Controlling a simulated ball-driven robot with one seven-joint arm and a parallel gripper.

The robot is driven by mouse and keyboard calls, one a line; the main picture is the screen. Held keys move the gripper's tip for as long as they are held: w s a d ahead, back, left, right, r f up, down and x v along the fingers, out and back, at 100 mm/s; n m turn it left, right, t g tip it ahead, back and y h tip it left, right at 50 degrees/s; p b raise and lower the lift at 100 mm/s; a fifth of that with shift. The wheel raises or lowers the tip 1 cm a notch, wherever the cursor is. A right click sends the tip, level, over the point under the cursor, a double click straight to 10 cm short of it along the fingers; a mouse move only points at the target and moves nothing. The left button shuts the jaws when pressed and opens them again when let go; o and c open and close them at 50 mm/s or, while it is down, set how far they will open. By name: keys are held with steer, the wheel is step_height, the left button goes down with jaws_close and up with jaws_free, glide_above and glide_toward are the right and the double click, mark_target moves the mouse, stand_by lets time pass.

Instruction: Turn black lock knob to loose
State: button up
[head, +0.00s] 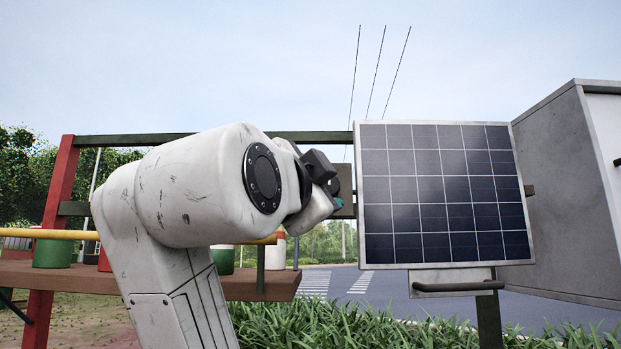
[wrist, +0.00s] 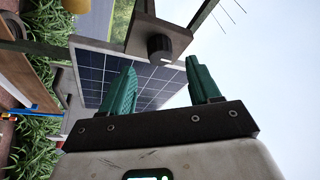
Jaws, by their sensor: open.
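The black lock knob (wrist: 159,47) is a short round knob on a grey-brown plate (wrist: 145,32) at the top middle of the wrist view. My gripper (wrist: 161,66) has two teal fingers spread wide with nothing between them. The knob lies ahead of the fingertips, roughly centred on the gap and apart from both fingers. In the head view my gripper (head: 331,187) is largely hidden behind my own wrist, beside the left edge of the solar panel. The knob cannot be clearly told from my gripper there. I cannot read a mark of its setting.
The tilted solar panel (head: 443,190) stands right of my gripper, with a dark handle bar (head: 458,286) under it. A grey box (head: 565,195) stands at far right. A brown shelf (head: 245,287) and yellow rail (head: 60,234) lie behind my arm at left.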

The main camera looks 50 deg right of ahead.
mark_target(329, 187)
steer(key=p+x, duration=0.1)
steer(key=x, duration=0.3)
steer(key=shift+w+d+r, duration=0.1)
steer(key=shift+w+d, duration=0.05)
steer(key=shift+d, duration=0.2)
steer(key=shift+c, duration=0.4)
steer(key=c, duration=1)
steer(key=shift+o, duration=0.2)
